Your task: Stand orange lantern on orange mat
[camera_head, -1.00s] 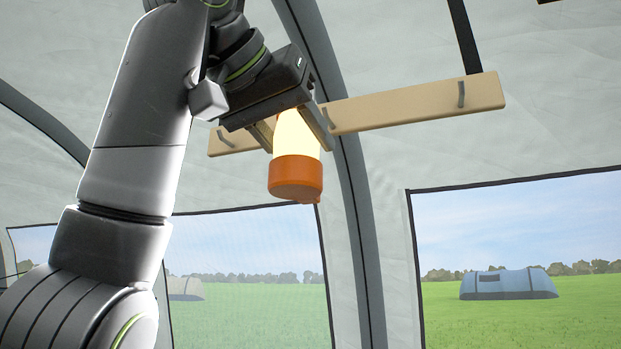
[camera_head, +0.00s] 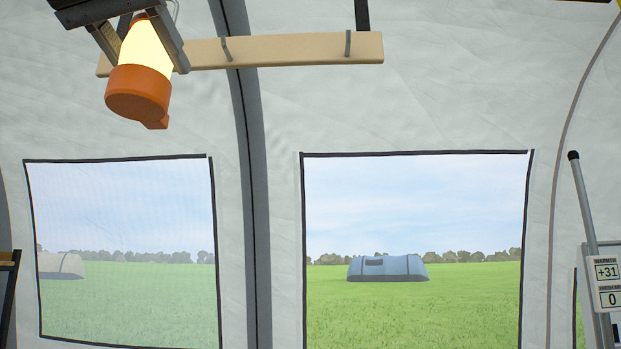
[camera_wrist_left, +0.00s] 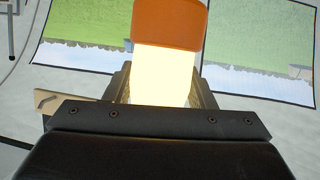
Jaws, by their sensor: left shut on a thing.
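The orange lantern (camera_head: 138,92) has an orange base and a glowing pale yellow body. My left gripper (camera_head: 140,48) is shut on the glowing body, with one finger on each side, at the upper left of the head view. The lantern is held in the air with its orange base lower, a little tilted. In the left wrist view the lantern (camera_wrist_left: 167,25) stands between the fingers (camera_wrist_left: 162,92), its orange base at the top of the picture. The orange mat and my right gripper are not in view.
A wooden rail (camera_head: 290,52) with metal hooks hangs on the tent wall behind the lantern. A grey pole with number signs (camera_head: 606,285) stands at the right edge. Part of a dark frame (camera_head: 8,285) shows at the left edge. Tent windows show grass outside.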

